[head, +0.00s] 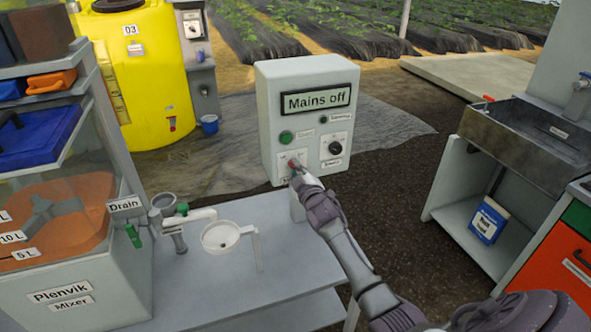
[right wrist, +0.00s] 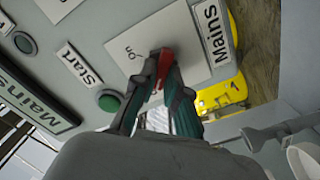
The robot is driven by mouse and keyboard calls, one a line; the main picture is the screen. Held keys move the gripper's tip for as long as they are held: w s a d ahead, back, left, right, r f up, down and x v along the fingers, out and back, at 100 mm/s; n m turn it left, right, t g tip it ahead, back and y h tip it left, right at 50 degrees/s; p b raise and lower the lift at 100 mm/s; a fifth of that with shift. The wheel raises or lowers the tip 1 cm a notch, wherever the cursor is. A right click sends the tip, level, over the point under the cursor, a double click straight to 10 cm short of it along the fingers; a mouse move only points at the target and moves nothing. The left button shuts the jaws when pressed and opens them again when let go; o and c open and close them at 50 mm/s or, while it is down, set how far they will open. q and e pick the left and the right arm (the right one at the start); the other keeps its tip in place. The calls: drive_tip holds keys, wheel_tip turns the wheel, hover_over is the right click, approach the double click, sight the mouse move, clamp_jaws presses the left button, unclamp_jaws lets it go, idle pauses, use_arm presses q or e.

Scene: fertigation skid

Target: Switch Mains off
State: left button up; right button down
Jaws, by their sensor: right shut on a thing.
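The pale grey control box (head: 277,85) stands behind the bench. Its display (head: 315,101) reads "Mains off". The red Mains switch handle (head: 291,163) is at the lower left of its front, on a white plate, and it also shows in the right wrist view (right wrist: 166,60) beside the "Mains" label (right wrist: 213,31). My right gripper (head: 297,172) reaches it from the front. In the right wrist view the fingers (right wrist: 162,76) are closed around the red handle and hide part of it. My left gripper is not in view.
A green Start button (head: 286,137) and a black selector knob (head: 335,148) are close to the switch. The mixer tank (head: 112,268) and a white funnel ring (head: 222,238) stand at the left. A sink (head: 520,140) is at the right.

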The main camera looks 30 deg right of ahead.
drive_tip(key=shift+d+r, duration=0.1)
drive_tip(key=shift+r, duration=0.15)
drive_tip(key=c, duration=1.2)
unclamp_jaws()
drive_tip(key=shift+w+f, duration=0.1)
drive_tip(key=shift+f, duration=0.1)
drive_tip(key=shift+s+f, duration=0.1)
drive_tip(key=shift+s, duration=0.35)
drive_tip(key=v, duration=1.1)
